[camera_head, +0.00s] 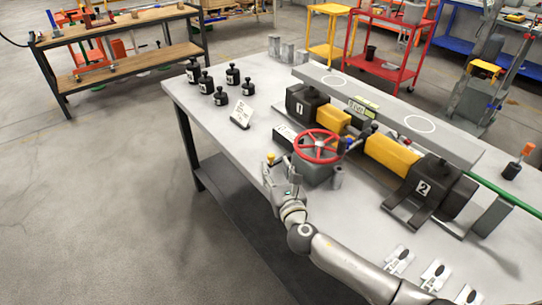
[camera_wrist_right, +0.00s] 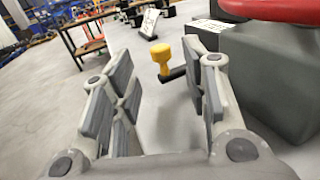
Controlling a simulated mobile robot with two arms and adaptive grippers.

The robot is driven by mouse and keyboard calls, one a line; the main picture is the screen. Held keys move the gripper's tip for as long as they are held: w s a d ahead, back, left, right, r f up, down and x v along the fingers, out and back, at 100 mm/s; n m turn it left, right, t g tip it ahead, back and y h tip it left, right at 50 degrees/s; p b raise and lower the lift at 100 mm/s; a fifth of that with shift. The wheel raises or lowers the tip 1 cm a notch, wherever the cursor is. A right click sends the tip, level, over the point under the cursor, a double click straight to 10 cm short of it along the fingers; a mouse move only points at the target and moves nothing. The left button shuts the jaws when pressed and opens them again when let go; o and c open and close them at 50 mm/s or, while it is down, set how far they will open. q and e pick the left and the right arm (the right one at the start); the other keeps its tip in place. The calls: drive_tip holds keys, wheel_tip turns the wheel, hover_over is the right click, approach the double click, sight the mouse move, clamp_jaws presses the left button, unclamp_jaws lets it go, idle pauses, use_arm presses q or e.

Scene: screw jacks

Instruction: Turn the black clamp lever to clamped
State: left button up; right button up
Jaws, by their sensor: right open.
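In the right wrist view, a short black lever (camera_wrist_right: 175,75) with an upright yellow knob (camera_wrist_right: 160,55) juts from the left side of a dark grey block (camera_wrist_right: 268,85). The knob also shows in the head view (camera_head: 271,157), at the left of the block below the red handwheel (camera_head: 317,146). Whether this is the clamp lever I cannot tell for sure. My right gripper (camera_head: 283,174) is open and empty at the table's near edge. In its wrist view the knob and lever show beyond the gap between the fingers (camera_wrist_right: 160,95), apart from them. My left gripper is out of view.
Two jack units with black bodies (camera_head: 305,103) and yellow sleeves (camera_head: 392,157) stand behind the handwheel on the grey table (camera_head: 230,75). Several black weights (camera_head: 206,82) and a white sign (camera_head: 241,116) stand left. Small tagged parts (camera_head: 399,260) lie at the near right.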

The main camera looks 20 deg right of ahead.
sight(272, 159)
drive_tip(key=w, duration=0.4)
drive_tip(key=shift+w+d+f, duration=0.1)
drive_tip(key=shift+w+d, duration=0.05)
drive_tip(key=shift+w, duration=0.95)
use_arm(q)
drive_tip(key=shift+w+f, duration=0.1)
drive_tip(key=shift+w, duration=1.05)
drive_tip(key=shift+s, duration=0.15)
use_arm(e)
drive_tip(key=shift+c, duration=0.8)
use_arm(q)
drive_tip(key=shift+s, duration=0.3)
use_arm(e)
clamp_jaws()
